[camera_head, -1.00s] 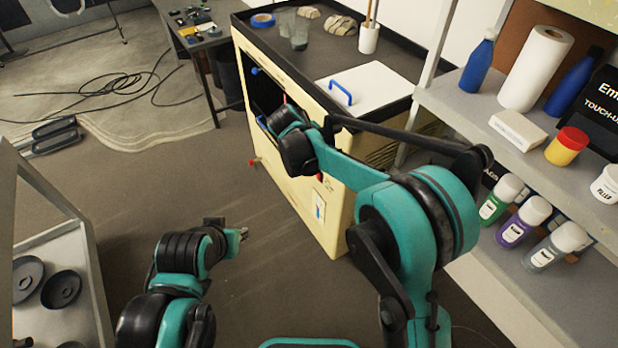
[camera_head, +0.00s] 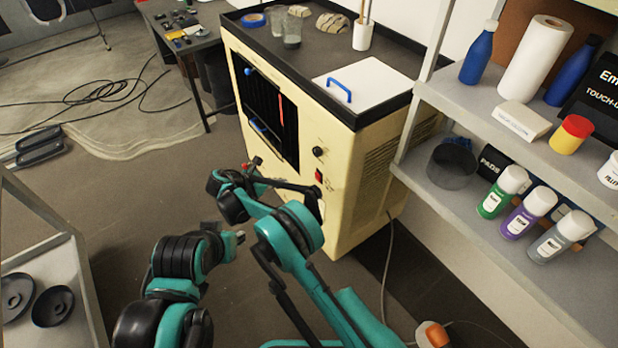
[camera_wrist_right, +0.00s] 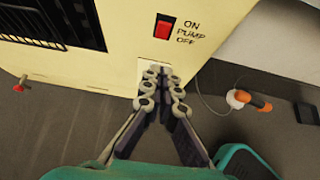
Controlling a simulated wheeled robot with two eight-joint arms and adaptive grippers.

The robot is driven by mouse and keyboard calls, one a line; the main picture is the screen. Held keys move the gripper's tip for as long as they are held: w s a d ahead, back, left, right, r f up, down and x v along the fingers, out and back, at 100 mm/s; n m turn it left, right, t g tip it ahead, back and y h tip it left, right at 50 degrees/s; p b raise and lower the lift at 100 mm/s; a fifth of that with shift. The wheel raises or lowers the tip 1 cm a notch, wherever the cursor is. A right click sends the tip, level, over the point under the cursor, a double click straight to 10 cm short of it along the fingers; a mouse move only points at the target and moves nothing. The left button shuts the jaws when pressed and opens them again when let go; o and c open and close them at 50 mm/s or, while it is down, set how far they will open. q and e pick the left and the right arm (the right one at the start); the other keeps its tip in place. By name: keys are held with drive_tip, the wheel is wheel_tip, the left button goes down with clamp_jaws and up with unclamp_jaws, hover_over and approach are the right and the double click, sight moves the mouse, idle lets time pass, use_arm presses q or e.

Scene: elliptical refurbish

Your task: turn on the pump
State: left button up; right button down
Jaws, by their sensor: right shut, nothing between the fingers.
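The pump switch is a red rocker (camera_head: 319,175) low on the front right of the cream cabinet (camera_head: 345,225). In the right wrist view the red rocker (camera_wrist_right: 163,28) sits in a black frame, beside the words ON, PUMP and OFF. I cannot tell which side is pressed. My right gripper (camera_wrist_right: 163,84) is shut and empty. Its tips appear below the switch, apart from it, in front of the cabinet's lower front. In the head view its fingers are mostly hidden by my arm. My left gripper (camera_head: 240,238) hangs over the floor, away from the cabinet; its fingers are unclear.
A black knob (camera_head: 318,152) is above the switch. The barred opening (camera_head: 268,115) is to its left, and a red-handled valve (camera_head: 256,162) sticks out lower left. A shelf (camera_head: 450,105) with bottles stands at right. An orange-and-white tool (camera_head: 432,334) lies on the floor.

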drive_tip(key=b, duration=0.5)
approach(316, 177)
drive_tip(key=x, duration=0.5)
drive_tip(key=shift+s+f, duration=0.15)
drive_tip(key=shift+s, duration=0.15)
drive_tip(key=shift+w+d, duration=0.25)
drive_tip(key=shift+d, duration=0.05)
drive_tip(key=shift+r, duration=0.25)
